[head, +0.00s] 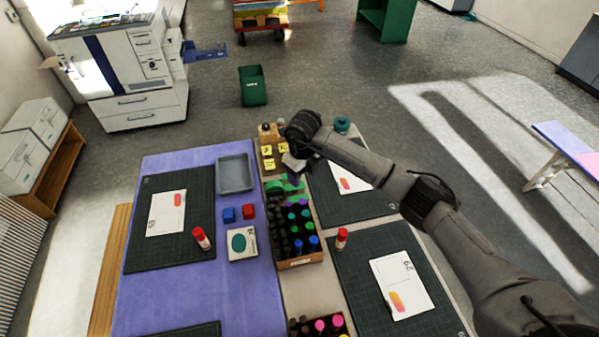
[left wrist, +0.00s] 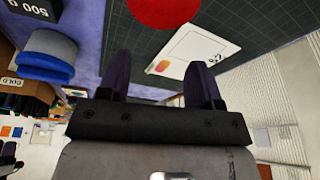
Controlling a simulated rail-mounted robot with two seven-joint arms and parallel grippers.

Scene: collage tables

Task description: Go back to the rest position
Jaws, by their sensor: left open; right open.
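In the head view my right arm reaches in from the lower right. Its gripper (head: 294,168) hangs over the far part of the middle strip, close to yellow labelled pieces (head: 268,150) and green items (head: 284,187). The fingers are small and partly hidden by the wrist; they appear empty. My left arm is not in the head view. In the left wrist view the left gripper (left wrist: 162,82) is open, its two dark fingers apart with nothing between them. Beyond the fingers are a white card (left wrist: 190,48) and a dark cutting mat (left wrist: 265,30).
A purple table (head: 165,290) holds a mat, a grey tray (head: 235,173), red and blue blocks and a glue stick (head: 201,238). A bottle crate (head: 300,263) stands mid-table. Mats with cards lie right. A green bin (head: 253,86) stands on open floor beyond.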

